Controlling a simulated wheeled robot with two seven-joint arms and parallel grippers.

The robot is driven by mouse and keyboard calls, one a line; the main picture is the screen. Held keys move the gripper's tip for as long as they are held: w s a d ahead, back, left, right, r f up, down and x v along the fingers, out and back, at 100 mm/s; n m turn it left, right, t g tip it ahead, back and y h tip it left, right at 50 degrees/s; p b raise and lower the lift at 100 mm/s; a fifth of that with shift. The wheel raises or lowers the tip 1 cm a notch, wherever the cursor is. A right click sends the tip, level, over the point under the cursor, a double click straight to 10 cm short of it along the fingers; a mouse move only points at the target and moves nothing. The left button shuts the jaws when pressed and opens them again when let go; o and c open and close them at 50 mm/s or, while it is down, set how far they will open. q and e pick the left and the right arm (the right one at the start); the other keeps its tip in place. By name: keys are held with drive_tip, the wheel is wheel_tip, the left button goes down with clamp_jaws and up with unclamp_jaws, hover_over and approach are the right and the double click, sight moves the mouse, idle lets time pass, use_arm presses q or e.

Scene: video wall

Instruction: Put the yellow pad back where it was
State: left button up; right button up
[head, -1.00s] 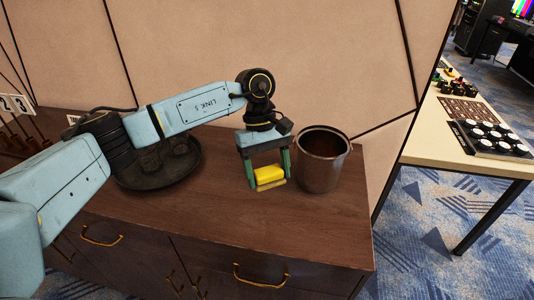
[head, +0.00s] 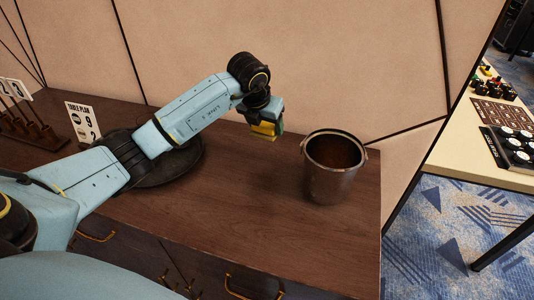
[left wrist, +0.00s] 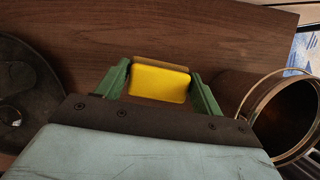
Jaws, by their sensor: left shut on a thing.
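The yellow pad (head: 264,130) is a small yellow block with a tan layer on one face. My left gripper (left wrist: 158,82) is shut on it, with a green finger at each end of the pad in the left wrist view. In the head view the left gripper (head: 268,126) is partly hidden behind its own wrist, above the back of the wooden cabinet top (head: 240,200), left of the metal bucket. The pad (left wrist: 158,80) shows wood behind it in the left wrist view. My right gripper is not in view.
A metal bucket (head: 330,180) stands at the cabinet's right end. A dark round tray (head: 180,168) lies left, partly behind my arm. A "TABLE PLAN" card (head: 83,120) and a numbered rack (head: 30,128) stand farther left. The cabinet's middle front is clear.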

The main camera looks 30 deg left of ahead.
sight(259, 135)
use_arm(q)
drive_tip(key=shift+w+a+f+n+y, duration=0.15)
drive_tip(key=shift+w+a+n+y, duration=0.2)
drive_tip(key=shift+a+n, duration=0.35)
wheel_tip(259, 135, down, 10)
drive_tip(key=shift+r, duration=0.15)
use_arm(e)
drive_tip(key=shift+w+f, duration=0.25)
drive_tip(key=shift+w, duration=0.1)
use_arm(q)
drive_tip(key=shift+f+b, duration=0.2)
drive_tip(key=shift+b, duration=0.2)
drive_tip(key=o, duration=0.9)
drive_tip(key=shift+o, duration=0.2)
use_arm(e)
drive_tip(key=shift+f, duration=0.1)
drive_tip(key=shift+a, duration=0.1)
use_arm(q)
drive_tip(key=shift+s+r, duration=0.1)
drive_tip(key=shift+r, duration=0.4)
drive_tip(key=p+v, duration=0.1)
drive_tip(key=v, duration=1)
drive_tip(key=shift+d+r, duration=0.1)
drive_tip(key=shift+r, duration=0.1)
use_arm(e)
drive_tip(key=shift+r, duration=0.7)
